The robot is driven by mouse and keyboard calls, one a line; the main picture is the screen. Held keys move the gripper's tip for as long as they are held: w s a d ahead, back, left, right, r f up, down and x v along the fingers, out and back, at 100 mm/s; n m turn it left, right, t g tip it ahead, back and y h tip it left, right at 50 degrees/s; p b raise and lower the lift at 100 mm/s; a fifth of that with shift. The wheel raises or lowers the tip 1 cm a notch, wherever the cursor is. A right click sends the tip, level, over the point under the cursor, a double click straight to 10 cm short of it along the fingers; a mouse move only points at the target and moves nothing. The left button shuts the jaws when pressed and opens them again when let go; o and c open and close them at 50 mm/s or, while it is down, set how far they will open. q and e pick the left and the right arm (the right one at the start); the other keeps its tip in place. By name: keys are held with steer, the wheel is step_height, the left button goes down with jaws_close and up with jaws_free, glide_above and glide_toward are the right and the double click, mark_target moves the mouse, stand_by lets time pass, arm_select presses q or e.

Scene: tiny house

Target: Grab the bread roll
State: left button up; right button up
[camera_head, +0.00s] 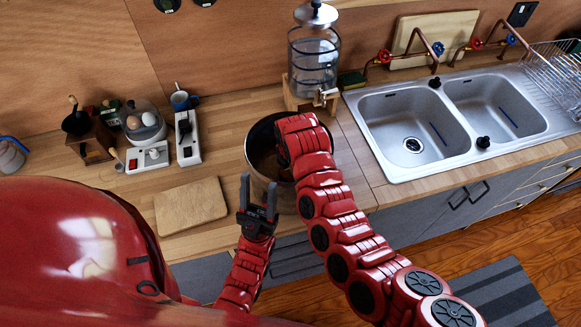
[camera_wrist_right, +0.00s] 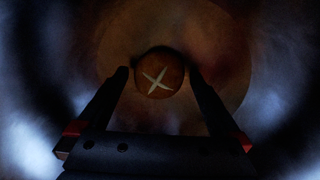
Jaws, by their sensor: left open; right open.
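The bread roll (camera_wrist_right: 156,78) is round and brown with a pale cross on top. In the right wrist view it lies at the bottom of the large metal pot (camera_wrist_right: 50,105). My right gripper (camera_wrist_right: 159,72) is open inside the pot, with a fingertip on each side of the roll; I cannot tell whether they touch it. In the head view the right arm reaches down into the pot (camera_head: 258,185), hiding the right gripper and the roll. My left gripper (camera_head: 258,188) is open and empty, in front of the pot.
A wooden board (camera_head: 190,206) lies left of the pot. A glass dispenser (camera_head: 313,65) on a wooden stand is behind it. The double sink (camera_head: 410,120) is to the right. An egg cooker (camera_head: 142,122) and coffee grinder (camera_head: 90,140) stand at the left.

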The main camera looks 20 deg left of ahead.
steer(key=shift+f, duration=0.1)
steer(key=c, duration=1.3)
